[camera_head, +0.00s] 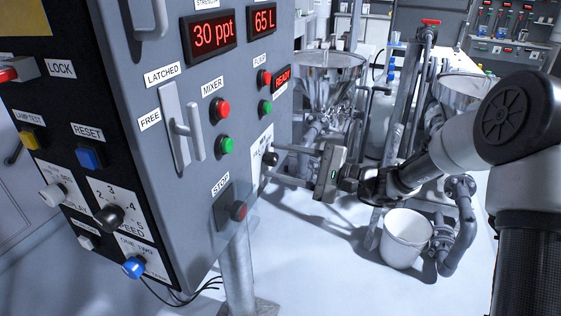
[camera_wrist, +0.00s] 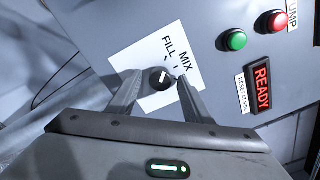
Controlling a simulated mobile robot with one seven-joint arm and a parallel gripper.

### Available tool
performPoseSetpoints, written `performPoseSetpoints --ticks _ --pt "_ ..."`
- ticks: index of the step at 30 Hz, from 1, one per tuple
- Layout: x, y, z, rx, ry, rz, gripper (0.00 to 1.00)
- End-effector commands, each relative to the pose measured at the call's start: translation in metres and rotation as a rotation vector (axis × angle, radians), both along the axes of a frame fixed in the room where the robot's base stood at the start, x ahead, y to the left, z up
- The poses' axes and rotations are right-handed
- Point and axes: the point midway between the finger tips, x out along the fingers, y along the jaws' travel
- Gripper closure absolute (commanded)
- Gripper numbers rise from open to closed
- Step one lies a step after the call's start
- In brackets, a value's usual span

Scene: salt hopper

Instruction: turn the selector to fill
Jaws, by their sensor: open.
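The selector (camera_wrist: 159,79) is a small black knob with a white pointer line on a white plate (camera_wrist: 150,55) marked FILL and MIX. The pointer slants up and right in the wrist view; I cannot tell for sure which mark it meets. In the head view the selector (camera_head: 270,158) sits low on the side face of the cabinet, near its right edge. My gripper (camera_wrist: 158,82) is open, with one finger on each side of the knob. I cannot tell whether either finger touches it. In the head view my gripper (camera_head: 281,162) reaches in from the right.
A green button (camera_wrist: 235,40), a red button (camera_wrist: 277,21) and a lit READY display (camera_wrist: 262,87) are near the plate. A STOP button (camera_head: 238,211) and a latch handle (camera_head: 188,130) stick out of the cabinet. A white bucket (camera_head: 406,238) stands on the floor below my arm.

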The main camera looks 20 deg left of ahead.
Motion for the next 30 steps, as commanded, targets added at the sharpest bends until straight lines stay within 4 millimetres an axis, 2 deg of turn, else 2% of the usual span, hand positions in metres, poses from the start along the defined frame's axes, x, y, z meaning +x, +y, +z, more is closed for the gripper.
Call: performPoseSetpoints --ticks 5,15,21,25,30 --pt "-0.001 -0.023 0.001 -0.001 0.001 -0.004 0.54" --pt "-0.009 -0.105 0.0 0.0 0.0 -0.006 0.54" --pt "-0.013 -0.146 -0.002 -0.001 0.001 -0.004 0.54" --pt "-0.015 -0.162 -0.002 0.0 0.0 -0.004 0.54" --pt "-0.017 -0.172 -0.003 -0.001 -0.001 -0.001 0.54"
